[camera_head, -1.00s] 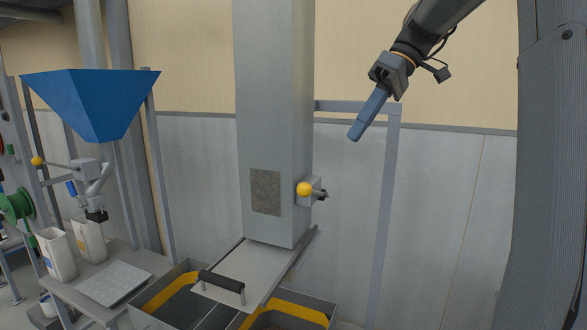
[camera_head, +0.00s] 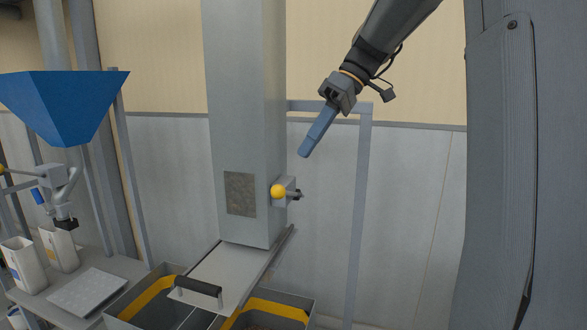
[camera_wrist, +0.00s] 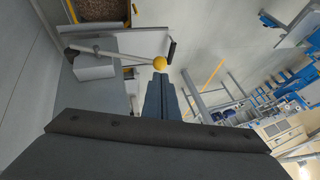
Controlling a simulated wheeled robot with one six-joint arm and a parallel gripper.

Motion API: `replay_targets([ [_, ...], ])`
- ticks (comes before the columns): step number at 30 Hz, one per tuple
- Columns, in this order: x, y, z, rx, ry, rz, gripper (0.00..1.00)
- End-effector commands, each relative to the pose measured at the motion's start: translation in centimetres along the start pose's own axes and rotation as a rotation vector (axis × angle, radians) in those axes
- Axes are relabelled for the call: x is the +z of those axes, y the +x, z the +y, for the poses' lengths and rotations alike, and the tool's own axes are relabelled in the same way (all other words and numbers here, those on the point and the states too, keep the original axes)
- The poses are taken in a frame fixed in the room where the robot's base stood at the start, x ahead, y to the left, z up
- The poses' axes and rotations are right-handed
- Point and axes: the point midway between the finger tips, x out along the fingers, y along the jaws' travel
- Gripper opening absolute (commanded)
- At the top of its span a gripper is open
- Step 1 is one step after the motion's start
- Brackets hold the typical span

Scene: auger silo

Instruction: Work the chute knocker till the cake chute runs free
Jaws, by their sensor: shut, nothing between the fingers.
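The cake chute (camera_head: 247,120) is a tall grey square duct with a dark, grainy window (camera_head: 240,193) low on its front. The chute knocker shows as a yellow ball (camera_head: 278,191) by a small grey bracket (camera_head: 291,189) on the chute's right side. My gripper (camera_head: 305,153) has blue fingers, is shut and empty, and hangs in the air above and right of the knocker, apart from it. In the wrist view the yellow ball (camera_wrist: 160,63) is just beyond my fingertips (camera_wrist: 157,80), on a pale rod leading to a grey box (camera_wrist: 95,67).
A sloping grey plate with a black handle (camera_head: 198,287) lies below the chute, over bins with yellow bands (camera_head: 268,307). A grey post frame (camera_head: 359,220) stands right of the chute. A blue hopper (camera_head: 65,103) and a bench with white containers (camera_head: 60,250) are at left.

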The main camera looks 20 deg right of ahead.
Motion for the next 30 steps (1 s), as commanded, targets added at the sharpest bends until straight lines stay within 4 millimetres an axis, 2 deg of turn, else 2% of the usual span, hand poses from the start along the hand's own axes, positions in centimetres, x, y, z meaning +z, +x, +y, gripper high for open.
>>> replay_targets([
  [6, 0.0, 4.0, -0.2, -0.004, 0.001, -0.001, 0.00],
  [12, 0.0, 6.5, -0.1, -0.001, 0.002, 0.000, 0.00],
  [18, 0.0, 7.4, 0.0, 0.001, 0.001, 0.000, 0.00],
  [30, 0.1, 7.4, 0.3, 0.008, 0.001, 0.002, 0.00],
])
